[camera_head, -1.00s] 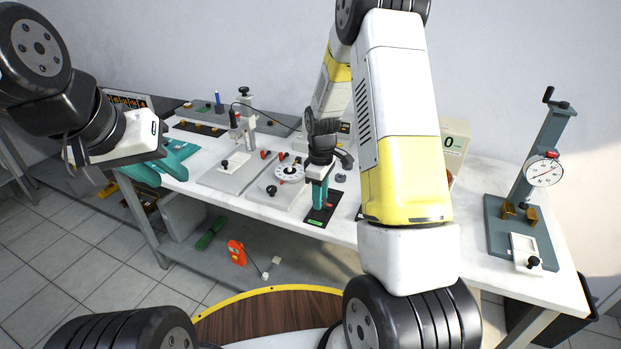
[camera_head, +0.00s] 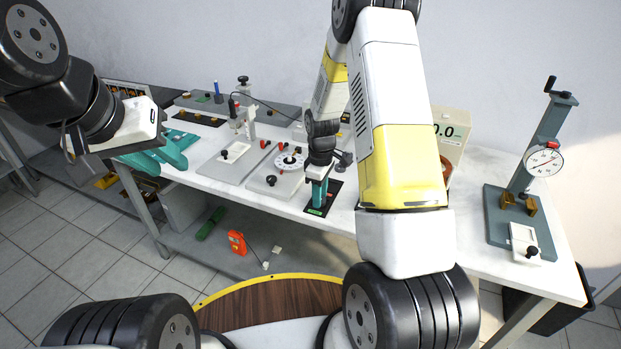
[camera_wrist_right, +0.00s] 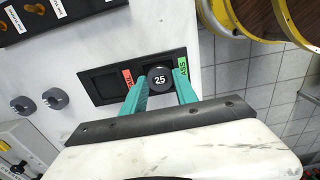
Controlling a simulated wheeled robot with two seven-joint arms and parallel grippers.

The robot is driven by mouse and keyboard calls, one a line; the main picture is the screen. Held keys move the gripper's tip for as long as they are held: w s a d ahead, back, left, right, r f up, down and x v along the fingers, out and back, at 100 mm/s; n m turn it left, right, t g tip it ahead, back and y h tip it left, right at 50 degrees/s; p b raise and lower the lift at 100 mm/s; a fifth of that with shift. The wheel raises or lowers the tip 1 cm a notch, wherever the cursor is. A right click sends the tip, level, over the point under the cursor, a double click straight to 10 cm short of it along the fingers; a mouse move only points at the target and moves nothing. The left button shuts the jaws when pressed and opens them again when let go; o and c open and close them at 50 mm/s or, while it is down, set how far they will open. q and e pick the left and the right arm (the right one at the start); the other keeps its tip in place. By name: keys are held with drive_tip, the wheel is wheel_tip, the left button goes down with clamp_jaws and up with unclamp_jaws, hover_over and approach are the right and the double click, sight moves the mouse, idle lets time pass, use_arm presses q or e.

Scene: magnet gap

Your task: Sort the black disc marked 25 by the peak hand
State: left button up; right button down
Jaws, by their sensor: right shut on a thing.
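The black disc marked 25 (camera_wrist_right: 160,79) is between the teal fingertips of my right gripper (camera_wrist_right: 160,88), which is shut on it. It is over the green-label side of a black two-recess tray (camera_wrist_right: 110,71); I cannot tell whether it touches the tray floor. The recess by the red label looks empty. In the head view my right gripper (camera_head: 319,196) points down at this tray (camera_head: 333,188) near the bench's front edge; the disc is hidden there. My left gripper (camera_head: 162,160) is open and empty at the bench's left end. A dial gauge (camera_head: 543,159) stands at right; its hands are too small to read.
Two grey round pieces (camera_wrist_right: 53,98) lie on the bench beside the tray. A grey fixture with a white dial (camera_head: 290,160) stands left of my right gripper. Bare bench lies before the gauge stand.

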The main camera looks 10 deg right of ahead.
drive_tip(key=shift+f, duration=0.15)
idle(0.5)
drive_tip(key=c, duration=0.9)
unclamp_jaws()
drive_tip(key=c, duration=0.5)
drive_tip(key=shift+r, duration=2.25)
drive_tip(key=shift+o, duration=0.2)
drive_tip(key=o, duration=0.5)
